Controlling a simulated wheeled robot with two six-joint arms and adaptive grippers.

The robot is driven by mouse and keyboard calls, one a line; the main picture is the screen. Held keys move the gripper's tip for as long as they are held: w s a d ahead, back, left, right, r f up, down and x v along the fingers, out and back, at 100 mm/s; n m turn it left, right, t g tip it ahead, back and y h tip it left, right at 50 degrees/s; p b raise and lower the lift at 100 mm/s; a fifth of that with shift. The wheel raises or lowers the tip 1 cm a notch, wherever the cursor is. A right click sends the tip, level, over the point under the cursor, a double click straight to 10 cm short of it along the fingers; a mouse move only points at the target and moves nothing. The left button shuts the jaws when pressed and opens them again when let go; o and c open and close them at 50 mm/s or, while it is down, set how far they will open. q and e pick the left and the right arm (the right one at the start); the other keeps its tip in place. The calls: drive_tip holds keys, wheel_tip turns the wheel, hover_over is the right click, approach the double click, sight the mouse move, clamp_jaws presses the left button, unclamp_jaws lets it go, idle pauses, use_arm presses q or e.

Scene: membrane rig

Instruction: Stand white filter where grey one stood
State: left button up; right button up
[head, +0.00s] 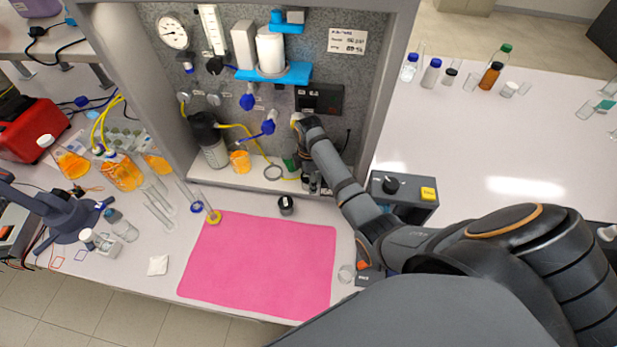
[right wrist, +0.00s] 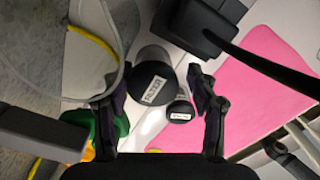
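A white cylinder (head: 270,50) stands upright on a blue bracket (head: 290,73) high on the rig panel, with a pale grey block (head: 243,45) left of it. I cannot tell for sure which is the white filter. My right gripper (head: 312,183) is low at the rig's ledge, pointing down. In the right wrist view the right gripper (right wrist: 160,105) has its fingers apart, with a black-capped, labelled pale cylinder (right wrist: 153,88) beyond and between them, not visibly gripped. A smaller black-capped jar (right wrist: 180,110) stands beside it; it shows in the head view (head: 286,205). My left gripper is not in view.
A pink mat (head: 262,262) lies clear in front of the rig. A green bottle (head: 291,160), an orange-filled beaker (head: 240,160) and a black-topped housing (head: 210,140) with yellow tubing crowd the ledge. A grey box with a yellow button (head: 428,193) stands right of my forearm.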

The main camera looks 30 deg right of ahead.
drive_tip(key=shift+o, duration=0.2)
drive_tip(key=shift+s+d, duration=0.1)
drive_tip(key=shift+r, duration=0.1)
drive_tip(key=r, duration=0.2)
drive_tip(key=r+b, duration=0.1)
drive_tip(key=r, duration=0.1)
drive_tip(key=shift+w+b, duration=0.2)
drive_tip(key=shift+b, duration=0.1)
wheel_tip(320, 180, up, 3)
drive_tip(key=shift+f+b, duration=0.2)
drive_tip(key=shift+b, duration=0.15)
drive_tip(key=shift+r, duration=0.4)
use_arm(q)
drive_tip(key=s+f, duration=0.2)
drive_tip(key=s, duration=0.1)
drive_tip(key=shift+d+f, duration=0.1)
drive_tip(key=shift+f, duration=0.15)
use_arm(e)
drive_tip(key=shift+s, duration=0.1)
